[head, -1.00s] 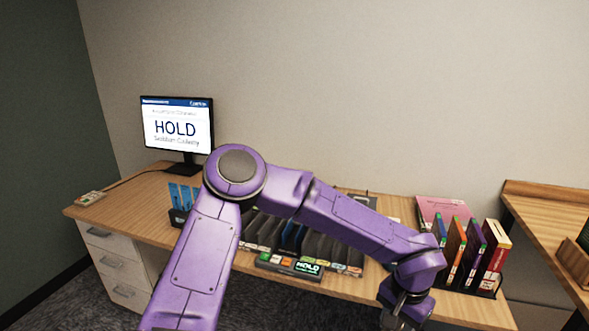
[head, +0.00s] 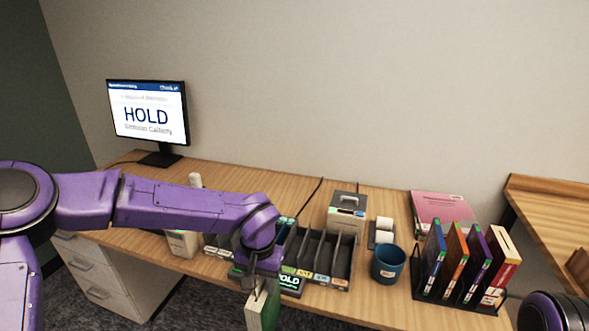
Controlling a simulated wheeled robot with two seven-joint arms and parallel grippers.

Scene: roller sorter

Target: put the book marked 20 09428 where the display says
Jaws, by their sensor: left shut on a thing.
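My left gripper (head: 262,284) is shut on a green book (head: 266,311) with a pale page edge, held low in front of the sorter. Its lower part is cut off by the frame and I cannot read a number on it. The display (head: 146,113) at the back left reads HOLD in large letters, with a smaller blurred line below. The dark slotted sorter (head: 343,264) stands on the desk behind the gripper, with small coloured labels along its front. My right gripper is out of frame.
A blue mug (head: 388,264) stands right of the sorter, with a small printer (head: 346,213) and a paper roll (head: 384,229) behind. A black rack holds several upright books (head: 455,256). A pink book (head: 441,209) lies behind it. The desk front right is bare.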

